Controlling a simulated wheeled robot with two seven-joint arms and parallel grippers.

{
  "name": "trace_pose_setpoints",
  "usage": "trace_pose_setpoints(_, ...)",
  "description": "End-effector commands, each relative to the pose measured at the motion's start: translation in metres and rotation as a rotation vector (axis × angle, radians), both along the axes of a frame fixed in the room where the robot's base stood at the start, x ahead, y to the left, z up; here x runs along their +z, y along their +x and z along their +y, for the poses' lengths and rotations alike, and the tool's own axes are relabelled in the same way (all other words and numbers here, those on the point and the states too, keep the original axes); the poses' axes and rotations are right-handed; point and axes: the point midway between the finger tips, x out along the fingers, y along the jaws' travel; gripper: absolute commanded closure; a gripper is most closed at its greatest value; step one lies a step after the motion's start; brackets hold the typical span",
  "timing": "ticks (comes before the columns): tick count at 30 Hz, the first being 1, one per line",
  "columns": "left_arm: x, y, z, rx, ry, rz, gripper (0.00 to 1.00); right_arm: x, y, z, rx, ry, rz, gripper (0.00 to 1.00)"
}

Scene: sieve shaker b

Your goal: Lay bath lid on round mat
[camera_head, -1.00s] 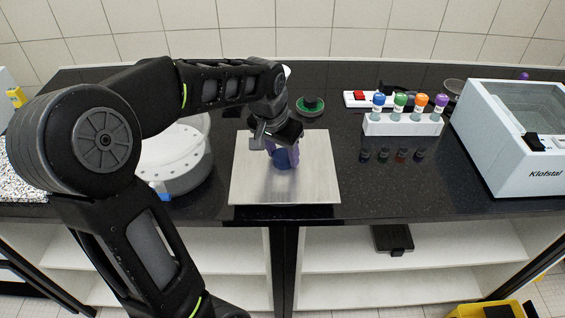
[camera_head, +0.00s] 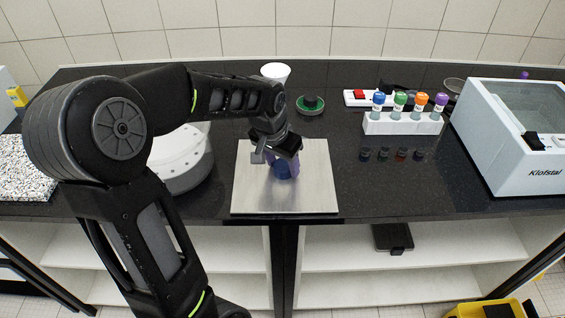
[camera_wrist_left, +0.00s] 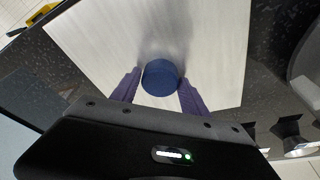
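The bath lid (camera_head: 247,195) is a flat, pale square plate with a blue round knob (camera_wrist_left: 161,78) in its middle. It lies level, low over the dark bench in front of me. My left gripper (camera_head: 284,166) points down at its centre. In the left wrist view its two purple fingers (camera_wrist_left: 161,86) flank the knob closely on both sides and appear to touch it. The surface under the plate is hidden, and I see no plain round mat there. A round green piece (camera_head: 311,110) with a black top lies behind the plate. My right gripper is out of view.
A white round vessel (camera_head: 182,165) stands left of the lid, partly behind my arm. A white cup (camera_head: 275,72) is at the back. A white rack (camera_head: 402,126) of colour-capped bottles and the Klofstal bath (camera_head: 520,165) stand to the right. Bench between lid and bath is mostly clear.

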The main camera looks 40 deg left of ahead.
Motion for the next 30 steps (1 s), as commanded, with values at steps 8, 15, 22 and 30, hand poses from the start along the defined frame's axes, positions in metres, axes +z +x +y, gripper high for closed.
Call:
trace_pose_setpoints(8, 0.000, 0.000, 0.000, 0.000, 0.000, 0.000, 0.30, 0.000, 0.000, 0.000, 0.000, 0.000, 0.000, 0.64)
trace_pose_setpoints(15, 0.004, 0.000, 0.000, 0.000, 0.000, 0.000, 0.30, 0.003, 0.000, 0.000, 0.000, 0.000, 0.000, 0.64)
trace_pose_setpoints(22, 0.027, -0.006, 0.000, 0.000, 0.000, -0.005, 0.30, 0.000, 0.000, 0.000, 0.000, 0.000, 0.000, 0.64)
trace_pose_setpoints(30, 0.081, -0.020, -0.001, 0.000, 0.000, -0.006, 0.30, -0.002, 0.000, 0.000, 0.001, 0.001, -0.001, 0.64)
